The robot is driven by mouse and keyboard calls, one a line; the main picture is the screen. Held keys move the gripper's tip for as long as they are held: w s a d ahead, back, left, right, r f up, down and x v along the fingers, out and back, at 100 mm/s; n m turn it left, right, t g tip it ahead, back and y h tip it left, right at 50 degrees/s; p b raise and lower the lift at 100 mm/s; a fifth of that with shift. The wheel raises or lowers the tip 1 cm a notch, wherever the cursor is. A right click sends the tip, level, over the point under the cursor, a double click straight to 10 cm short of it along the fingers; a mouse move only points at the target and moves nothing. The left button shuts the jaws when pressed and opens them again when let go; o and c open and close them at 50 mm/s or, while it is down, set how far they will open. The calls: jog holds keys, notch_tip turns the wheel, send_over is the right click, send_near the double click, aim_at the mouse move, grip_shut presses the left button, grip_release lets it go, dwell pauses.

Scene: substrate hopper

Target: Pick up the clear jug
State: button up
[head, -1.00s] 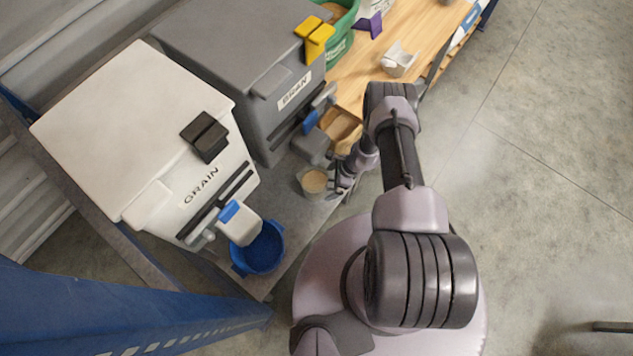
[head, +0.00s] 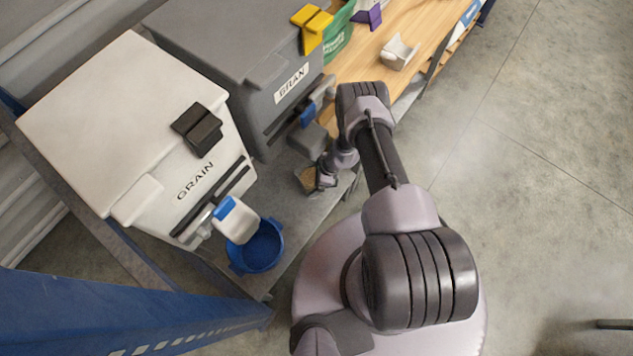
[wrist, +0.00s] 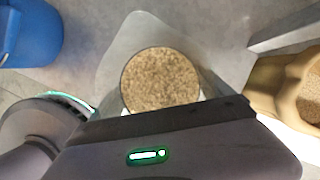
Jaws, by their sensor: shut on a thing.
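The clear jug (head: 306,179) stands on the grey shelf in front of the hoppers, partly hidden by my gripper in the head view. In the wrist view the clear jug (wrist: 143,32) shows see-through walls and brown granular material inside. My gripper (head: 323,176) is at the right side of the jug and shut on it. In the wrist view the dark gripper body covers the lower part of the picture and hides the near side of the jug and the fingertips.
A white GRAIN hopper (head: 120,115) and a grey hopper (head: 235,60) stand behind the shelf (head: 285,215). A blue bucket (head: 258,247) sits left of the jug. A tan container (wrist: 265,80) with granules is close on the right. Open floor (head: 540,190) lies right.

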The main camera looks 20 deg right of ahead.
jog(key=shift+c, duration=1.4)
jog(key=shift+r, duration=0.1)
jog(key=shift+r+p, duration=0.35)
jog(key=shift+p, duration=0.1)
jog(key=shift+d+r+p, duration=0.1)
jog(key=shift+r+p, duration=0.45)
jog(key=shift+r, duration=0.05)
jog(key=s+d+b, duration=0.1)
jog(key=s+d, duration=0.2)
jog(key=d, duration=0.7)
jog(key=s+d+b, duration=0.1)
jog(key=s+d, duration=0.3)
jog(key=d, duration=0.6)
jog(key=s+d+b, duration=0.1)
jog(key=s+d, duration=0.3)
jog(key=d, duration=0.5)
jog(key=shift+s+d+f, duration=0.2)
jog(key=shift+d+f, duration=0.1)
jog(key=shift+d, duration=0.1)
